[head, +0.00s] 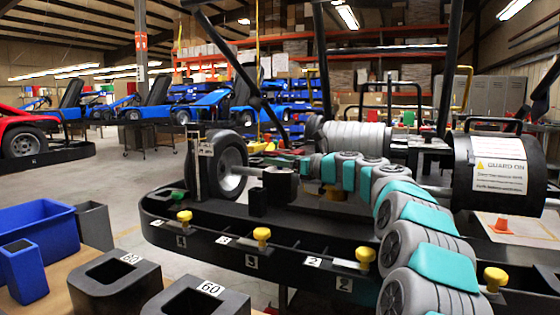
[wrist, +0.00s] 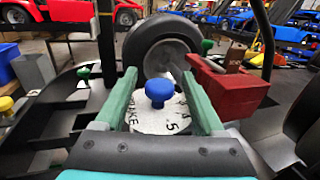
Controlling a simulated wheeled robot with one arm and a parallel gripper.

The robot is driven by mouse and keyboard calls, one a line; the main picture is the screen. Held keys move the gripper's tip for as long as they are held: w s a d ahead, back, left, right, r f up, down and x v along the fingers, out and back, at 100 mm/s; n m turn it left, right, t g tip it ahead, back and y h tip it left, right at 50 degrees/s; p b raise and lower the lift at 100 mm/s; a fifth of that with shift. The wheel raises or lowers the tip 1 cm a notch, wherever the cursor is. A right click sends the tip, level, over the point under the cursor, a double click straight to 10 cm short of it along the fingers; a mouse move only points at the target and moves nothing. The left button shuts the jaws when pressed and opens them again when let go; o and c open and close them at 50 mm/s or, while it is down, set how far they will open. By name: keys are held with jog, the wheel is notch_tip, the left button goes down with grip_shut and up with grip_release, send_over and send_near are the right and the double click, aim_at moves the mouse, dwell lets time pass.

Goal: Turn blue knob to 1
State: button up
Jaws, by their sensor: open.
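The blue knob (wrist: 158,92) stands upright on a round white dial (wrist: 150,121) in the wrist view. The dial shows "BRAKE" at its lower left and a "5" at its right; its other marks are hidden or too small, and I cannot tell the knob's setting. My gripper (wrist: 160,74) is open, with one green finger left of the knob and one right of it, both apart from it. The blue knob is not visible in the head view, where my grey and teal arm reaches over the kart stand (head: 215,240).
A tyre (wrist: 150,48) stands just behind the knob. A red block (wrist: 228,85) is close on the right finger's side. A green knob (wrist: 83,72) is at left. In the head view, yellow knobs (head: 262,234) line the stand's front, and a blue bin (head: 40,225) is at left.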

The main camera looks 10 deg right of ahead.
jog(key=v, duration=0.7)
jog(key=shift+s+d+b, duration=0.25)
jog(key=shift+s+b, duration=0.05)
jog(key=shift+c, duration=0.2)
